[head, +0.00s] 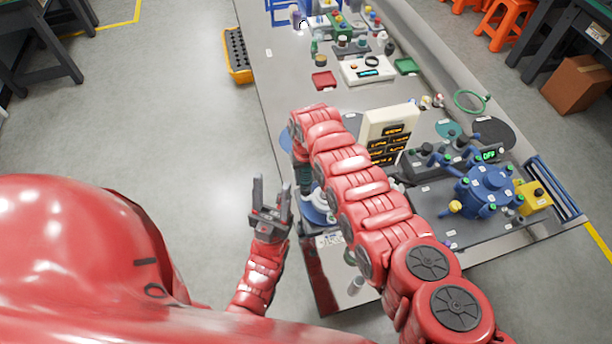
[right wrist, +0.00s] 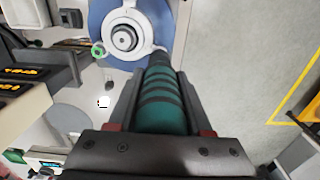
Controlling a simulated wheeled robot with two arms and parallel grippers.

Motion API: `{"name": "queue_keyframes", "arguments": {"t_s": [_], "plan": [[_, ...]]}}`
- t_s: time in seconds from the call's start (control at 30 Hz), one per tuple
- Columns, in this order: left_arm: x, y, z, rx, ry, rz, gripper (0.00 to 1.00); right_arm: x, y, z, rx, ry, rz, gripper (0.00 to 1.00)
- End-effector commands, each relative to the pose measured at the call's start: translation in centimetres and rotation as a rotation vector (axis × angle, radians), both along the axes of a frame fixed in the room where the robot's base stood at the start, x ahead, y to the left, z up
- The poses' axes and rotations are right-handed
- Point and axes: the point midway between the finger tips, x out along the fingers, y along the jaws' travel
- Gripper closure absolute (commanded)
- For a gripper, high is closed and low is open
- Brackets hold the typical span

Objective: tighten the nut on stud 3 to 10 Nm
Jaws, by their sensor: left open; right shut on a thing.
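My right gripper (right wrist: 165,85) is shut on a teal, black-banded tool handle (right wrist: 163,105). The handle's dark narrow end points at a pale metal ring (right wrist: 124,38) over a round blue base; I cannot tell whether they are joined. In the head view my right arm largely hides this gripper, and part of the tool (head: 301,176) shows beside it. My left gripper (head: 271,190) is open and empty, fingers up, left of the bench edge. A blue fixture (head: 487,190) with several green-tipped studs stands at the bench's right. Stud 3 and its nut cannot be singled out.
A cream panel with lit displays (head: 389,135) stands right of my right arm. A dark unit reading OFF (head: 489,154) and a yellow box (head: 533,197) flank the fixture. Red (head: 324,81) and green (head: 406,66) trays lie farther back.

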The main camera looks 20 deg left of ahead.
Motion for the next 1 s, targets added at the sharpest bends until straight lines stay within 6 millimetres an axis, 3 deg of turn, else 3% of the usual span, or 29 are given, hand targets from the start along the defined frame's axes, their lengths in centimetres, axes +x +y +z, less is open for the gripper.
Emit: {"name": "queue_keyframes", "arguments": {"t_s": [1.0], "plan": [[0.0,0.0,-1.4,0.000,0.000,0.000,0.50,0.1,0.0,-1.4,0.001,-0.001,0.000,1.00]]}}
